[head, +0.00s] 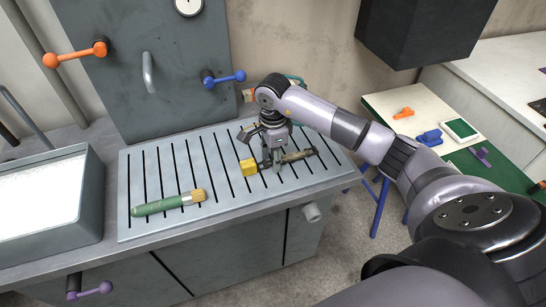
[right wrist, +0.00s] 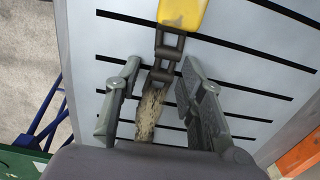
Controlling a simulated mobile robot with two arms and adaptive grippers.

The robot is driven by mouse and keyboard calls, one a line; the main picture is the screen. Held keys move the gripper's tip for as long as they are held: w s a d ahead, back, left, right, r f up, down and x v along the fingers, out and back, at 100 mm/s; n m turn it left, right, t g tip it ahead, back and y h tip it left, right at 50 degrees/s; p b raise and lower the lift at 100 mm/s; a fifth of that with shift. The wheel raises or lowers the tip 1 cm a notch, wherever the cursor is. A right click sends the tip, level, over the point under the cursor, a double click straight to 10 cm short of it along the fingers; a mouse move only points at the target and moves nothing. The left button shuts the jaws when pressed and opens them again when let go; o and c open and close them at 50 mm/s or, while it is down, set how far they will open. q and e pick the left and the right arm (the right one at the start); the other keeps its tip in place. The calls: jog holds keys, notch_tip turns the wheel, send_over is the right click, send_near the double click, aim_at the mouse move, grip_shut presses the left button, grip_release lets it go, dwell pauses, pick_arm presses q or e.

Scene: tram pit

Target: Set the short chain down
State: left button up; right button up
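The short chain (head: 297,156) lies on the slotted grey worktop, with dark links, a yellow block (head: 247,168) at its left end and a rough, mottled piece at the other end. In the right wrist view the chain (right wrist: 165,66) runs between my fingers, with the yellow block (right wrist: 181,12) beyond the fingertips. My right gripper (head: 272,161) is low over the chain; in the wrist view its fingers (right wrist: 160,78) stand apart, with gaps on both sides of the chain. Whether the fingertips touch the worktop is hard to tell. My left gripper is not in view.
A green-handled brush (head: 168,203) lies on the slotted worktop (head: 222,207) to the left. A grey tray (head: 48,247) stands at far left. A grey panel (head: 140,65) with orange and blue handles rises behind. Small coloured parts lie on the bench at right.

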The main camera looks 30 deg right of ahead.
jog(key=shift+o, duration=0.4)
jog(key=shift+r, duration=0.2)
jog(key=shift+w+r, duration=0.1)
jog(key=shift+r, duration=0.25)
notch_tip(320, 180, up, 11)
jog(key=b, duration=0.2)
jog(key=shift+b, duration=0.4)
